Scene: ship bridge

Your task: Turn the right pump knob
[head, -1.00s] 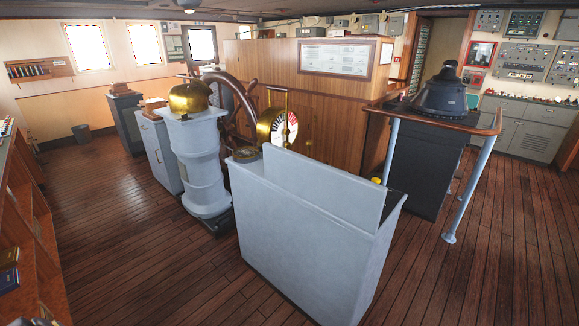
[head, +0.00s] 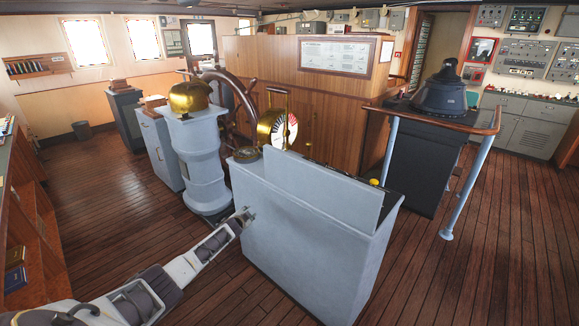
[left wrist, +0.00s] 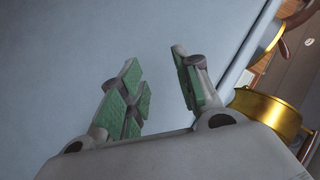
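The grey console (head: 310,230) stands in the middle of the head view with its back panel towards me. The panel hides most of its top. A small yellow knob (head: 374,182) shows at the console's right end; I cannot tell whether it is the right pump knob. My left gripper (head: 247,215) is at the console's left edge, low beside its grey side. In the left wrist view, my left gripper (left wrist: 155,65) has its green-padded fingers apart with nothing between them. My right gripper is not in view.
A grey pedestal with a brass dome (head: 189,97) stands left of the console. A brass telegraph (head: 276,128) and the wooden wheel (head: 232,95) are behind. A railed stand with a dark instrument (head: 440,92) is at right. The wooden floor at left (head: 110,215) is clear.

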